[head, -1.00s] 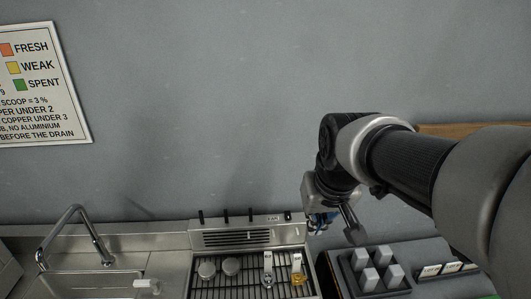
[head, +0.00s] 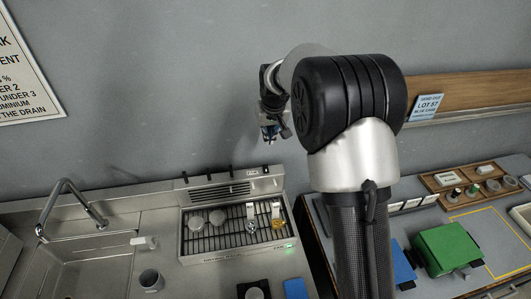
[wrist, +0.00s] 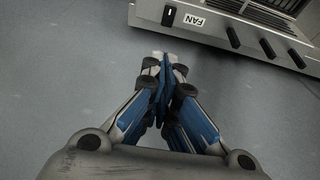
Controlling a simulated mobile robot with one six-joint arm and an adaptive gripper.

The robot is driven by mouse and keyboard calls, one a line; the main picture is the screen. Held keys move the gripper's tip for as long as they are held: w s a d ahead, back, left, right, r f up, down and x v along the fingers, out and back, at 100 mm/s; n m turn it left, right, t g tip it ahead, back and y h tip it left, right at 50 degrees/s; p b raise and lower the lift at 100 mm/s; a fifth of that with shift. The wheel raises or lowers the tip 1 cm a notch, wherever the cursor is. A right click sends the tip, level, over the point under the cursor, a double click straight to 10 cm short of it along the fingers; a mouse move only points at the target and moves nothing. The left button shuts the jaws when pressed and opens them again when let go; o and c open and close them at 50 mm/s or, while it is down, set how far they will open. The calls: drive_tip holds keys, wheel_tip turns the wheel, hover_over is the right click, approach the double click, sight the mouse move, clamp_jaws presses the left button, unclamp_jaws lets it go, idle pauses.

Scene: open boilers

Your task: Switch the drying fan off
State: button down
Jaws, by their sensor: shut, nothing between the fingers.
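The drying unit (head: 184,253) is a steel tray with a dark wire rack and a slatted back panel. In the wrist view, its edge (wrist: 150,32) carries a FAN label (wrist: 194,20) beside a small black switch (wrist: 168,16) with a white mark; I cannot tell its position. A green light (head: 291,246) glows at the tray's front right corner. My gripper (head: 270,135) is above and behind the back panel's right end, near the wall. In the wrist view my gripper (wrist: 165,60) is shut and empty, its tips apart from the switch.
Several black knobs (wrist: 233,37) stand along the panel beside the FAN label. Discs and tagged pieces lie on the rack. A sink with a tap (head: 68,190) is left, a beaker (head: 150,280) in front. A green box (head: 447,248) is right. The wall (head: 150,110) is close behind.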

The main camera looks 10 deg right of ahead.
approach(266, 168)
drive_tip(key=w+f, duration=0.1)
drive_tip(key=w, duration=0.1)
drive_tip(key=w+f, duration=0.1)
drive_tip(key=f, duration=0.1)
drive_tip(key=w+f, duration=0.2)
drive_tip(key=shift+w+d+f, duration=0.25)
drive_tip(key=shift+w, duration=0.05)
drive_tip(key=shift+f, duration=0.1)
drive_tip(key=shift+w+f+b, duration=0.25)
drive_tip(key=shift+f+b, duration=0.15)
drive_tip(key=shift+b, duration=0.25)
drive_tip(key=shift+s, duration=0.1)
